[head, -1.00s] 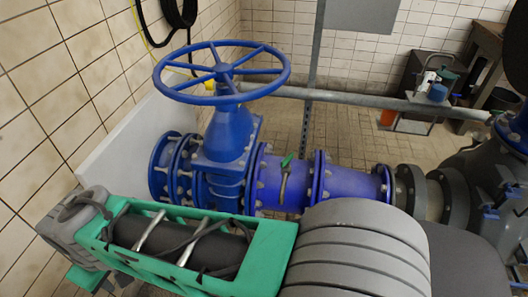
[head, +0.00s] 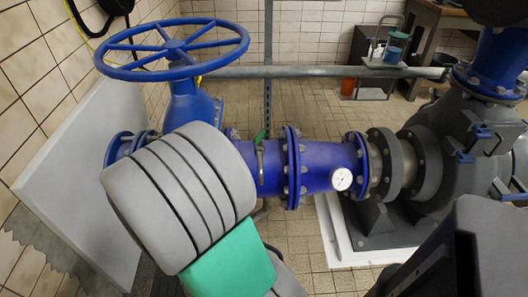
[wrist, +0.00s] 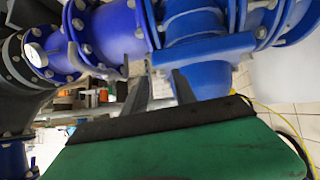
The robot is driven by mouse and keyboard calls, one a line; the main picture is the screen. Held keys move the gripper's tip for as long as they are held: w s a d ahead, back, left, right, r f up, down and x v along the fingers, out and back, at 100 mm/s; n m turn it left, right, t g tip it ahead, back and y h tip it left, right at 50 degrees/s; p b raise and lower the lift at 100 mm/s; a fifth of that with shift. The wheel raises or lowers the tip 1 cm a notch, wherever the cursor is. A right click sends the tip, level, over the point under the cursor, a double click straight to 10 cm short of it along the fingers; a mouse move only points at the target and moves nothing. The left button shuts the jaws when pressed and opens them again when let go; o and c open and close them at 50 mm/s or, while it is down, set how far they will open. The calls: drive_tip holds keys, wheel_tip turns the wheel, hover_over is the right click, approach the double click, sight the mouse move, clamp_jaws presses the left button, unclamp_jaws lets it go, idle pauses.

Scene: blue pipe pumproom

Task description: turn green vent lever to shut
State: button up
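The green vent lever (head: 261,136) shows in the head view as a small green handle on a thin metal vent pipe (head: 259,163) at the blue pipe, upright and slightly tilted. My arm's grey links stand in front, just left of it. In the wrist view I cannot make out the green lever; a grey bent piece (wrist: 108,71) beside the blue flange may be the vent pipe. My gripper (wrist: 162,76) shows there as two dark fingers standing apart with nothing seen between them, close to the blue valve body. The head view hides the gripper.
A blue handwheel (head: 172,48) stands upper left above the valve. A blue pipe (head: 322,168) with a white dial gauge (head: 341,179) runs right to a grey pump (head: 440,150). A grey rail (head: 330,72) crosses behind. Tiled floor is open beyond.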

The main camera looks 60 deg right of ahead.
drive_tip(key=s+d+f+m+g+h+b, duration=0.25)
drive_tip(key=s+d+f+h, duration=0.2)
drive_tip(key=d, duration=0.55)
drive_tip(key=m+h+b, duration=0.1)
drive_tip(key=h+b, duration=0.2)
drive_tip(key=b, duration=0.1)
approach(260, 133)
wheel_tip(260, 133, down, 2)
drive_tip(key=d, duration=0.2)
drive_tip(key=shift+h, duration=0.45)
drive_tip(key=d, duration=0.4)
drive_tip(key=d+r+p, duration=0.1)
drive_tip(key=d, duration=0.2)
drive_tip(key=shift+w, duration=0.1)
drive_tip(key=shift+d+f, duration=0.1)
drive_tip(key=shift+d, duration=0.35)
drive_tip(key=shift+w, duration=0.1)
clamp_jaws()
